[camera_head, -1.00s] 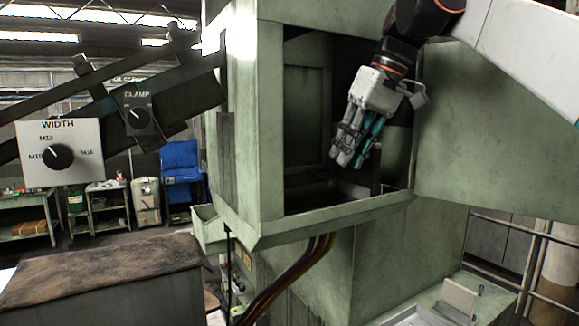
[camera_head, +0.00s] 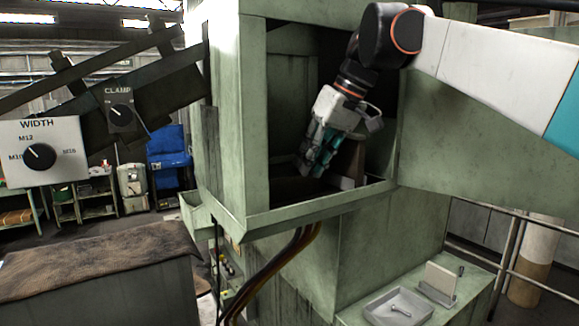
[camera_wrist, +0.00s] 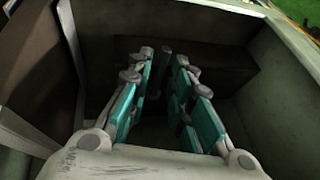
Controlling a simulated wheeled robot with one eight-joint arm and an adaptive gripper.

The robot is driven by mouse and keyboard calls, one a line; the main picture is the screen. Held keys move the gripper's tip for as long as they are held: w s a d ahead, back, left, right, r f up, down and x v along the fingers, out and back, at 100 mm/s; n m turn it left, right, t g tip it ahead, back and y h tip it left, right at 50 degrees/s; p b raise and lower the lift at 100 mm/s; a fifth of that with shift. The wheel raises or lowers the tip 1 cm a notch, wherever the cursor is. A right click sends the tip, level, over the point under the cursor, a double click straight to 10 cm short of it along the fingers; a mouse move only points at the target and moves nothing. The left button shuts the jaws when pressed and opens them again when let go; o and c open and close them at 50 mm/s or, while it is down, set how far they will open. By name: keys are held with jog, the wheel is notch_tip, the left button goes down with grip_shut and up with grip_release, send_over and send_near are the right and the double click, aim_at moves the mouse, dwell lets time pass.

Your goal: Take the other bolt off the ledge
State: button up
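My gripper (camera_head: 310,168) reaches down into the open chamber of the green machine (camera_head: 255,120). In the wrist view its two teal-padded fingers (camera_wrist: 164,58) stand apart with a gap between them. A small dark upright shape (camera_wrist: 166,50) shows beyond the gap, against a dark ledge (camera_wrist: 210,65); it may be the bolt, but it is too dim to be sure. In the head view the chamber floor is dark and no bolt can be made out there. Another bolt (camera_head: 401,309) lies in a grey tray (camera_head: 374,310) outside, at the lower right.
The chamber's front sill (camera_head: 310,212) and side walls surround my gripper closely. A small upright plate (camera_head: 440,280) stands beside the tray. The WIDTH dial (camera_head: 40,156) and CLAMP dial (camera_head: 121,111) are at the left. A brown-covered bench (camera_head: 100,260) stands at the front left.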

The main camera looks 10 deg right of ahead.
grip_shut()
jog(key=shift+r, duration=0.2)
dwell(0.3)
